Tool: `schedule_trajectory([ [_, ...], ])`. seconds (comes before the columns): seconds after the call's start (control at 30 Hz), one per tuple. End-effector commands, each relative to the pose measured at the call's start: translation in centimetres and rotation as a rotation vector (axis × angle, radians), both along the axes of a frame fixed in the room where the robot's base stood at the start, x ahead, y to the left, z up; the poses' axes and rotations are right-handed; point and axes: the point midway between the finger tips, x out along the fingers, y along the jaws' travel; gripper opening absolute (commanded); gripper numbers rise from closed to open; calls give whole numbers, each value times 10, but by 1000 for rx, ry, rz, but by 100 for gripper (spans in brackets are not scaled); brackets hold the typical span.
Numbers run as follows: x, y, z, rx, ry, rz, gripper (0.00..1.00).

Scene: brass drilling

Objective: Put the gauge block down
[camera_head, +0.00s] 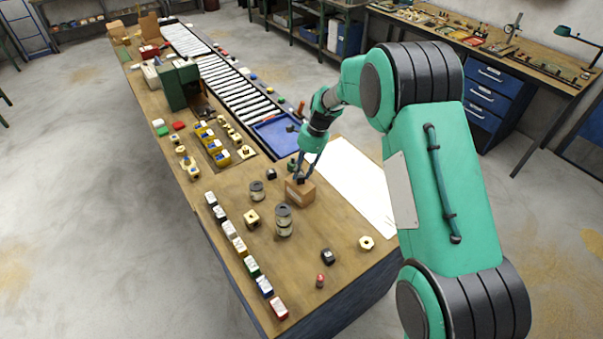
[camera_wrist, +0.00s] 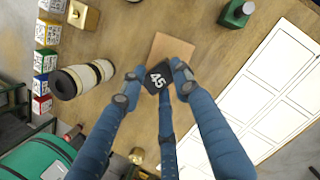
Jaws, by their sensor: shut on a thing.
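The gauge block appears to be the black block marked 45 (camera_wrist: 157,77) in the wrist view. My gripper (camera_head: 300,178) is shut on it, with the blue fingers around its sides. In the wrist view my gripper (camera_wrist: 156,80) holds the block over the edge of a brown box. The box (camera_head: 300,195) stands on the wooden bench (camera_head: 225,182) directly below the fingertips in the head view. It also shows in the wrist view (camera_wrist: 171,46). I cannot tell whether the block touches the box top.
A row of coloured cubes (camera_head: 240,246) lines the bench's left edge. A small black block (camera_head: 328,256) stands nearer. A white sheet (camera_head: 352,180) lies to the right.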

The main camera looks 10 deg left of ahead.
Motion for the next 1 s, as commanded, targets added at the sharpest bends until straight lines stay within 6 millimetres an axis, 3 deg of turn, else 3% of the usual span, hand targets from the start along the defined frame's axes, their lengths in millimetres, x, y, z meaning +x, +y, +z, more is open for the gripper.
schedule_trajectory([
  [0.13, 0, 0, -10, 0, -1, 0, 0],
  [0.53, 0, 0, -13, 1, -1, 1, 0],
  [0.57, 0, 0, -14, 0, 0, 1, 33],
  [0.67, 0, 0, -14, 1, -1, 1, 50],
  [1.0, 0, 0, -13, 1, -1, 1, 50],
])
